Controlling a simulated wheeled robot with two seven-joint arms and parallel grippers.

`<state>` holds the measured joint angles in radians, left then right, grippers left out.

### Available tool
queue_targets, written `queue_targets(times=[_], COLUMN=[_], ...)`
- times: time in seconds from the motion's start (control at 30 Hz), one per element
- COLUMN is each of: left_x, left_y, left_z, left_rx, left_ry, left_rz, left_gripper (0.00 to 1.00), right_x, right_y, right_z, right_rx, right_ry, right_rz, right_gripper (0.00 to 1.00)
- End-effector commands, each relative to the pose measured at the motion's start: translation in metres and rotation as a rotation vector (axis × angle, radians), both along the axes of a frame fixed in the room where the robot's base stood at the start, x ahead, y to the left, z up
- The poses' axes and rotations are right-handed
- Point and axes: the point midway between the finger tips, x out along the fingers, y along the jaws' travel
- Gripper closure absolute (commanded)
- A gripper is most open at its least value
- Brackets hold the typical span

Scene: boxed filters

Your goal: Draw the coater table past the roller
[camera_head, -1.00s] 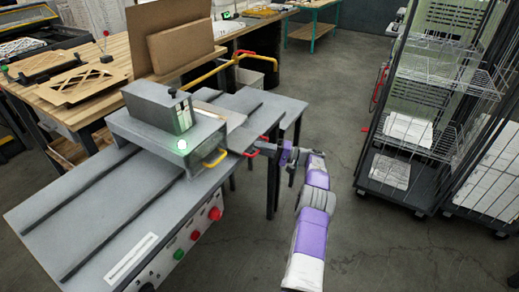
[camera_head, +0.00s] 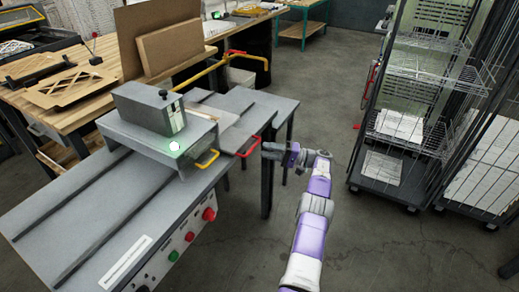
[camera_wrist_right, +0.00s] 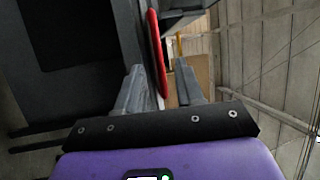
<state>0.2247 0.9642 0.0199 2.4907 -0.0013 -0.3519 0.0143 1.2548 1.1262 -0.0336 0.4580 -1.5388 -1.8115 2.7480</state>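The coater (camera_head: 120,190) is a grey bench machine with a box-shaped roller housing (camera_head: 160,140) across it. The roller itself is hidden inside. A flat grey table plate (camera_head: 228,122) sticks out on the housing's right side, with a red handle (camera_head: 250,147) along its near edge. My right gripper (camera_head: 265,151) is just right of this handle. In the right wrist view, the fingers (camera_wrist_right: 160,68) are spread and the red handle (camera_wrist_right: 155,45) shows in the gap, nearer the left finger; contact cannot be told. My left gripper is out of view.
A yellow handle (camera_head: 207,158) is on the housing's front, and red and green buttons (camera_head: 209,214) are on the bench side. A yellow bent rail (camera_head: 225,58) stands behind. A wire rack cart (camera_head: 385,185) is at right. Floor between is clear.

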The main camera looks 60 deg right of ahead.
Motion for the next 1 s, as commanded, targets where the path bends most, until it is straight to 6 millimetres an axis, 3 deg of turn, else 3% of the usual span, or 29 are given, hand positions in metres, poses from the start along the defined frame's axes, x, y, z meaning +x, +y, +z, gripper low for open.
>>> queue_targets(times=[0.2, 0.67, 0.83, 1.0], left_x=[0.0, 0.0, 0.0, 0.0], left_y=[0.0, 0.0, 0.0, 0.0], left_z=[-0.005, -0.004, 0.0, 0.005], left_rx=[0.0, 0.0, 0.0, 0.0], left_ry=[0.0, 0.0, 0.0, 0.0], left_rz=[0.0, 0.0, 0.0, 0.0], left_gripper=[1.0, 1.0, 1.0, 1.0], right_x=[-0.012, -0.014, -0.017, -0.022], right_y=[-0.006, -0.009, -0.024, -0.046], right_z=[-0.004, -0.002, 0.01, 0.026], right_rx=[0.0, -0.017, -0.16, -0.426], right_ry=[0.0, -0.015, -0.129, -0.276], right_rz=[0.001, -0.014, -0.135, -0.343], right_gripper=[0.63, 0.63, 0.63, 0.63])
